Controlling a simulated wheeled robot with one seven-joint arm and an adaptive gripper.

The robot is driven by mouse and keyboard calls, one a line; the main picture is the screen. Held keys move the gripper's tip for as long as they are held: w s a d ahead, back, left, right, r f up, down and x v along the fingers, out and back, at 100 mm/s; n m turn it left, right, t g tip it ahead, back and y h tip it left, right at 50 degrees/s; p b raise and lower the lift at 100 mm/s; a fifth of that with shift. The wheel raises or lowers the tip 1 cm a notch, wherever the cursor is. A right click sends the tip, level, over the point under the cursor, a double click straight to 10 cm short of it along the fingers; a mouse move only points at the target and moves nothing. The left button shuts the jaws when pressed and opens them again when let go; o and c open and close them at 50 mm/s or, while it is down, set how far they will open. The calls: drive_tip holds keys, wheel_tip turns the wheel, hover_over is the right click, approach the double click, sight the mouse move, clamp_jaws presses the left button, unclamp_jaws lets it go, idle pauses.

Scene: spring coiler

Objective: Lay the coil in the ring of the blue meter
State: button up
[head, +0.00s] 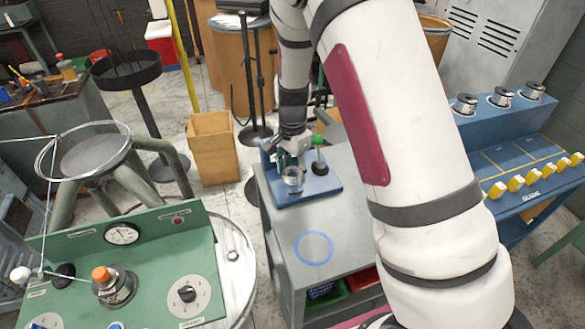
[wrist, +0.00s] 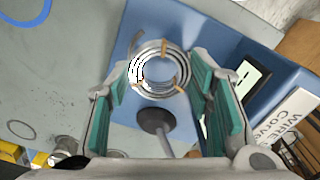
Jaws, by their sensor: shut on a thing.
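The coil (wrist: 160,91), a silvery ring of wire with tan ties, sits between the teal-padded fingers of my gripper (wrist: 160,70) in the wrist view. My gripper is shut on it. In the head view my gripper (head: 291,164) points down over the left part of the blue meter (head: 322,187), with the coil (head: 292,181) below it. The meter has a blue base, a dark round part on a rod and a display panel (wrist: 252,76). The meter's ring is hidden or cannot be told apart from the coil. Whether the coil touches the meter is unclear.
The meter stands at the back of a grey table (head: 285,228) with a painted blue circle (head: 314,248) in front of it. A green machine bench (head: 150,262) stands left. A blue rack (head: 510,150) with spools and yellow blocks stands right, partly behind my arm.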

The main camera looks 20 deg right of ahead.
drive_tip(key=shift+f+b, duration=0.5)
drive_tip(key=shift+f, duration=0.95)
drive_tip(key=o, duration=1.4)
drive_tip(key=shift+c, duration=0.2)
wheel_tip(320, 180, up, 12)
drive_tip(key=r, duration=0.1)
drive_tip(key=s+r+n+t+y, duration=0.1)
drive_tip(key=s+r+n+t, duration=0.2)
drive_tip(key=s+r+n, duration=0.85)
drive_tip(key=s+r, duration=0.1)
drive_tip(key=s, duration=0.3)
drive_tip(key=s+r+n+t, duration=0.1)
drive_tip(key=s+r, duration=0.1)
drive_tip(key=s, duration=0.3)
drive_tip(key=s+r+n+t+h, duration=0.1)
drive_tip(key=s+r, duration=0.1)
drive_tip(key=s, duration=0.4)
drive_tip(key=shift+r, duration=0.25)
drive_tip(key=shift+s+d, duration=0.1)
